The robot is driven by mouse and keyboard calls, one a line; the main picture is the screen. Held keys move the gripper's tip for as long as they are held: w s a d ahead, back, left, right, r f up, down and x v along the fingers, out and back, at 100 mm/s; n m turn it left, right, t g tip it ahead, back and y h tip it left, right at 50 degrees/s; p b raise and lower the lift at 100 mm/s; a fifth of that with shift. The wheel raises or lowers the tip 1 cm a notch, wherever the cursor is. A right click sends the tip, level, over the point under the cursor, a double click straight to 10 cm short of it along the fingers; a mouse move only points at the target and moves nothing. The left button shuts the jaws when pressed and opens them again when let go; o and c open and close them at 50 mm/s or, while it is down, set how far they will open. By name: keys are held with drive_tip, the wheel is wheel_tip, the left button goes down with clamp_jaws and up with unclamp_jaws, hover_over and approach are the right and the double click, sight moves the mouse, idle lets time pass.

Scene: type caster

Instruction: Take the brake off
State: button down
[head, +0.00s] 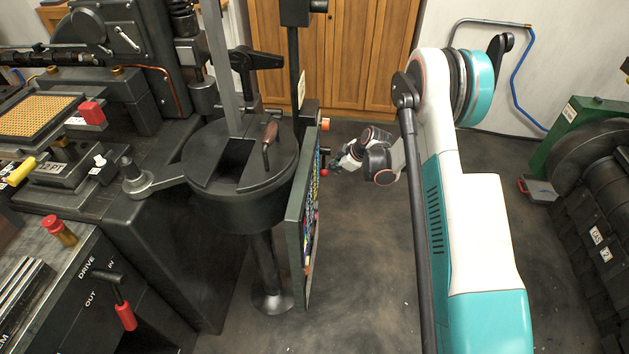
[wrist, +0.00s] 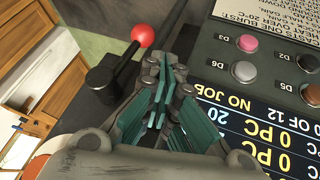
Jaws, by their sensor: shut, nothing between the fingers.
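A short black lever with a red ball knob (wrist: 143,35) shows in the wrist view, pivoting on a dark round hub at its lower left. No brake label is legible on it. The red knob (head: 324,172) also shows in the head view, at the edge of the upright panel (head: 296,215). My gripper (wrist: 165,75) is shut and empty, its fingers just right of the lever; I cannot tell whether they touch it. In the head view my gripper (head: 336,164) is small, beside the panel's right face, and its fingers are hard to make out.
The panel carries several coloured buttons (wrist: 247,43) and a display (wrist: 270,130) close to my fingers. A red-handled lever (head: 125,316) marked DRIVE IN/OUT is at lower left. A round black pot (head: 238,205) stands left of the panel. Floor (head: 365,270) right of the panel is clear.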

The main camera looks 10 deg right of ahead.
sight(323, 173)
drive_tip(key=w+a+f+n+b, duration=0.1)
drive_tip(key=f, duration=0.1)
drive_tip(key=w+a+f+n+b, duration=0.1)
drive_tip(key=f, duration=0.1)
drive_tip(key=w+a+f+b, duration=0.1)
drive_tip(key=w+f, duration=0.1)
drive_tip(key=f, duration=0.1)
drive_tip(key=shift+w+a+f+n+h+b, duration=0.1)
drive_tip(key=shift+a+n+h+b, duration=0.05)
drive_tip(key=shift+n+h+b, duration=0.2)
drive_tip(key=shift+w+f+t, duration=0.3)
drive_tip(key=shift+w+t, duration=0.1)
drive_tip(key=shift+t, duration=0.2)
idle(0.4)
drive_tip(key=shift+w+d+f+n+t+h, duration=0.1)
drive_tip(key=shift+w+d+n+t+h, duration=0.05)
drive_tip(key=shift+w+n+t, duration=0.15)
drive_tip(key=shift+w+d+f+n+t+h, duration=0.1)
drive_tip(key=shift+w+d+t, duration=0.1)
drive_tip(key=shift+t, duration=0.2)
drive_tip(key=shift+w+d+f, duration=0.1)
drive_tip(key=shift+w+d, duration=0.05)
drive_tip(key=shift+w, duration=0.4)
drive_tip(key=shift+w+d+f, duration=0.1)
drive_tip(key=shift+w, duration=0.4)
